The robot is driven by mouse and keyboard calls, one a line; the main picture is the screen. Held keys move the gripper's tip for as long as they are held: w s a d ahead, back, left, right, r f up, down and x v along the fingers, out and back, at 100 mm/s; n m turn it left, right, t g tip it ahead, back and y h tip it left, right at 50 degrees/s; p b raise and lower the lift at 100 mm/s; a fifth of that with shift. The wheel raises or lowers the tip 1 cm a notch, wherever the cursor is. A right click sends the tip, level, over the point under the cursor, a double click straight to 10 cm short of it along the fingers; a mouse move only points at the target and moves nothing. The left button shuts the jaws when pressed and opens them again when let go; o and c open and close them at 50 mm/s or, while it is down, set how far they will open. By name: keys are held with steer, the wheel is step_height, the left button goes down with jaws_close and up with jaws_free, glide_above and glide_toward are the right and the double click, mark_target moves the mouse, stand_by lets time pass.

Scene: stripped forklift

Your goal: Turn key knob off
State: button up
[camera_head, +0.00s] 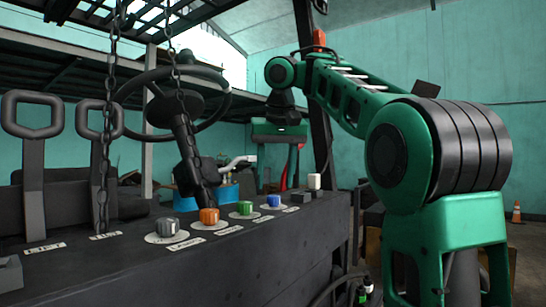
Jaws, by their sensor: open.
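A dark panel (120,262) carries a row of knobs on round pale plates with small labels. They are a grey knob (167,226), an orange knob (209,215), a green knob (245,208) and a blue knob (274,201). A white block-like knob (314,181) stands at the far right end. I cannot tell which one is the key knob, and the labels are too small to read. My gripper (279,170) points down, open and empty, above and behind the blue knob end of the panel, apart from the knobs.
Two grey lever handles (33,130) rise at left. Chains (105,130) hang in front of the steering wheel (172,100) and its column, left of my gripper. A blue container (205,195) is behind the panel. An orange cone (516,212) stands far right.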

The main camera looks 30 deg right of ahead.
steer(key=v, duration=0.7)
steer(key=shift+r, duration=0.15)
stand_by(0.6)
